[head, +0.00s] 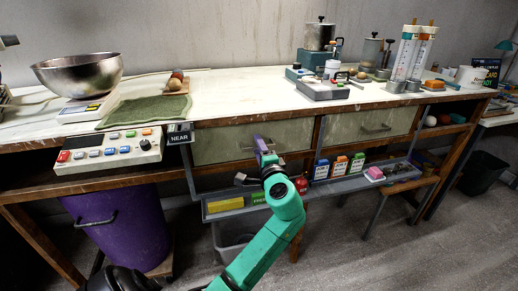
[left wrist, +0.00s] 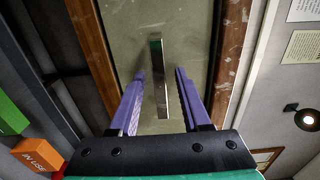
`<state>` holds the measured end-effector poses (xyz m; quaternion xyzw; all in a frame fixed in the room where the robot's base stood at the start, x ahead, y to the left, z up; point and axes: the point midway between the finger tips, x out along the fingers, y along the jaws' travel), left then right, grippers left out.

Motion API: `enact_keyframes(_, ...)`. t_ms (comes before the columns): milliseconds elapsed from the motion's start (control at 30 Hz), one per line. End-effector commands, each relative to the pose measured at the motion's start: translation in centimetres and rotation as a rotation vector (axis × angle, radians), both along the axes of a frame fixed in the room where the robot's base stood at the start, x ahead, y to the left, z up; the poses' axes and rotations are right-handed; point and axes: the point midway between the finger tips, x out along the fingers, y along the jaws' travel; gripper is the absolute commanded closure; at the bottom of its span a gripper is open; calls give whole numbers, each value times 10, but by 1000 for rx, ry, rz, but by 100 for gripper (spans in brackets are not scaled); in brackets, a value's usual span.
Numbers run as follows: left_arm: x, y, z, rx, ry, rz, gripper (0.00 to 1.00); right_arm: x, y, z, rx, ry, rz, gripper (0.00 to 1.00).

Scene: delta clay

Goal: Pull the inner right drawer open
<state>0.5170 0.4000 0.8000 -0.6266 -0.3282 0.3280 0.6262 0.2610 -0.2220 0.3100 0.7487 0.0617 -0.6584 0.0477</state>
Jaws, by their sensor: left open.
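Two pale greenish drawers with bar handles sit under the bench top: a left one (head: 222,145) and a right one (head: 346,127). Both look shut. My left gripper (head: 263,149), with purple fingers on a green arm, is in front of the left drawer, right of its middle. In the left wrist view the open fingers (left wrist: 160,74) stand on either side of a metal bar handle (left wrist: 157,60) on the drawer front (left wrist: 185,30). I see no clear contact, and the gap in depth is hard to tell. My right gripper is out of view.
A grey shelf (head: 225,205) with small boxes runs below the drawers. A control panel (head: 108,151) hangs at the bench's left front, above a purple bin (head: 125,225). The bench top (head: 235,95) holds a steel bowl (head: 78,75) and lab gear.

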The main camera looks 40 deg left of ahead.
Motion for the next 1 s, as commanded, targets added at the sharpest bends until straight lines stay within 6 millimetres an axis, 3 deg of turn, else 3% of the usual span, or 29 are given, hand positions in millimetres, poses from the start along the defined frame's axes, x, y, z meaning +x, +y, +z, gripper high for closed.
enact_keyframes(133,0,0,0,0,0,0,52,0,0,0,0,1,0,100)
enact_keyframes(267,0,-1,0,0,0,-1,100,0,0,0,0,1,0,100)
enact_keyframes(1000,0,-1,-1,0,1,-1,100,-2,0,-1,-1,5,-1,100)
